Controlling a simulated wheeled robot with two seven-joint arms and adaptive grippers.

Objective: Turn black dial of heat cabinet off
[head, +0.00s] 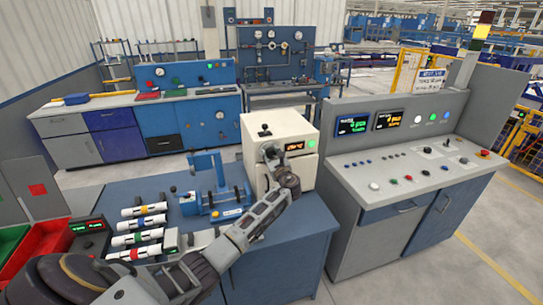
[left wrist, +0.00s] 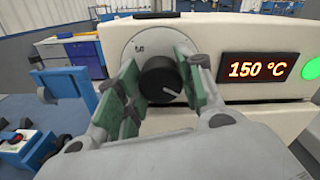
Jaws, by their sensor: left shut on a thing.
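The heat cabinet (head: 308,172) is a cream box on the blue bench, in the middle of the head view. Its orange display (left wrist: 257,67) reads 150 °C in the left wrist view, with a lit green lamp (left wrist: 314,68) to the right. The black dial (left wrist: 158,80) sits on a round pale plate, its white mark pointing to the lower right. My left gripper (left wrist: 163,84) has its green-padded fingers on both sides of the dial and is shut on it. My right gripper is not in view.
A blue clamp fixture (head: 216,188) stands left of the cabinet. Several white pipes with coloured bands (head: 140,224) lie farther left on the bench. A grey control console (head: 400,175) stands to the right, across a narrow gap. A small black knob (head: 264,131) tops the cabinet.

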